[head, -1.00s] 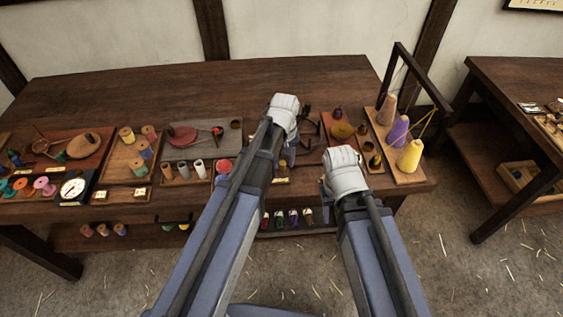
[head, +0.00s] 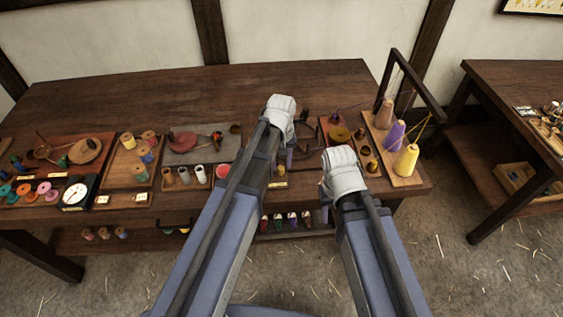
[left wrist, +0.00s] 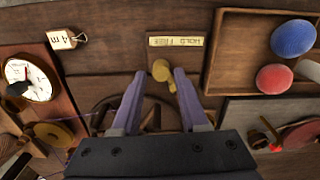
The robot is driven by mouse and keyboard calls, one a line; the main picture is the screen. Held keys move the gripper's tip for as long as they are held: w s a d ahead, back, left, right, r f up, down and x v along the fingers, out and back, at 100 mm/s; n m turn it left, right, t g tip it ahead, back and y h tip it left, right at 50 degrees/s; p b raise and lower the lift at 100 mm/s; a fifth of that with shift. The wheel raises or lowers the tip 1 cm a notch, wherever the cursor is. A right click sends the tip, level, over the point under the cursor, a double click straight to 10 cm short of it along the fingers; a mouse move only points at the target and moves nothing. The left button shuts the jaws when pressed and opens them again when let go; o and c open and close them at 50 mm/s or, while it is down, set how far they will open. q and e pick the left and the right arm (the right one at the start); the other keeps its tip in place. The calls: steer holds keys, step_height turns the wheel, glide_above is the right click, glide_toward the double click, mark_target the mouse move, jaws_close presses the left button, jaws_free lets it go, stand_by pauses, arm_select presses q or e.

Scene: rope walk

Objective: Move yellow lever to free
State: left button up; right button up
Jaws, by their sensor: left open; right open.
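The yellow lever (left wrist: 161,70) shows in the left wrist view as a round yellow knob on a short stem. A small label plate (left wrist: 177,41) stands just beyond it, with small lettering that appears to read HOLD and FREE. My left gripper (left wrist: 159,75) is open, with its purple fingertips on either side of the knob. I cannot tell whether either finger touches it. In the head view my left wrist hides most of the lever, and the plate (head: 277,184) shows near the table's front edge. My right gripper (head: 326,212) is open and empty, mostly hidden by its white wrist.
A wooden tray (left wrist: 222,52) with blue and red pieces lies right of the lever in the left wrist view. A dial (left wrist: 28,80) stands left. In the head view, a frame with cones (head: 398,160) stands right. The back of the table (head: 180,90) is clear.

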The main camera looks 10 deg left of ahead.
arm_select(q)
step_height(320, 180, up, 5)
steer(key=p, duration=0.4)
steer(key=shift+f, duration=0.15)
steer(key=s+d+m, duration=0.3)
steer(key=s+m, duration=0.1)
steer(key=s, duration=0.4)
steer(key=s+d+m+y, duration=0.1)
steer(key=s+d+m, duration=0.1)
steer(key=s, duration=0.5)
steer(key=shift+s+d+m, duration=0.4)
steer(key=shift+m, duration=0.5)
